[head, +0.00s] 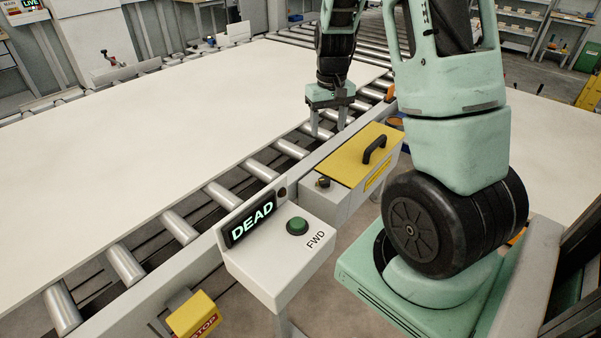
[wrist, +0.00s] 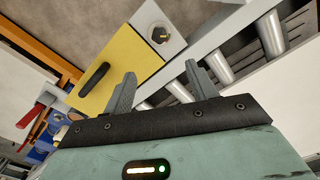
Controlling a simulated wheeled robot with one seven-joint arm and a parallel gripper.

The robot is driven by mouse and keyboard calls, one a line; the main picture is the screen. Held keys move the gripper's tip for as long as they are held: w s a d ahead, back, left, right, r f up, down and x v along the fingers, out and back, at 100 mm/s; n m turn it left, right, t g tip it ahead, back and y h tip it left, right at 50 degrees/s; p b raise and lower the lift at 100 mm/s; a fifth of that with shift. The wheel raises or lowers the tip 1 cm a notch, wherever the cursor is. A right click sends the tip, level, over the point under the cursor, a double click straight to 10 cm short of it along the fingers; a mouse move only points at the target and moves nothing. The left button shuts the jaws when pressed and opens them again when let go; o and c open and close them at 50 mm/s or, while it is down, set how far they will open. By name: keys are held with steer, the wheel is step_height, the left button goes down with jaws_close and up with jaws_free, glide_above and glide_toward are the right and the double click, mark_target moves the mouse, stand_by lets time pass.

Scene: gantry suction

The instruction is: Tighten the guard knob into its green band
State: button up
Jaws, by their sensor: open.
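The guard knob (head: 323,182) is small and dark, and sits on the grey box beside the yellow guard lid (head: 351,154). In the wrist view the knob (wrist: 158,36) shows a yellow mark, on a pale plate at the lid's corner. I cannot make out a green band around it. My gripper (head: 328,126) is open and empty, fingers down, above the rollers at the lid's far side. In the wrist view my gripper's fingers (wrist: 160,72) stand apart, with the knob beyond them. They appear clear of both lid and knob.
A black handle (head: 374,149) rises from the lid. In front stands a control box (head: 282,250) with a "DEAD" display (head: 250,219) and a green button (head: 297,226) marked FWD. A yellow stop box (head: 193,315) is lower left. A large white sheet (head: 190,130) covers the roller line.

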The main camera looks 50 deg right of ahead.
mark_target(325, 179)
step_height(325, 179, down, 18)
steer(key=shift+s+r+p, duration=0.1)
steer(key=shift+r+p, duration=0.15)
steer(key=shift+p, duration=0.2)
steer(key=shift+c, duration=0.3)
steer(key=shift+m, duration=0.3)
steer(key=c, duration=0.9)
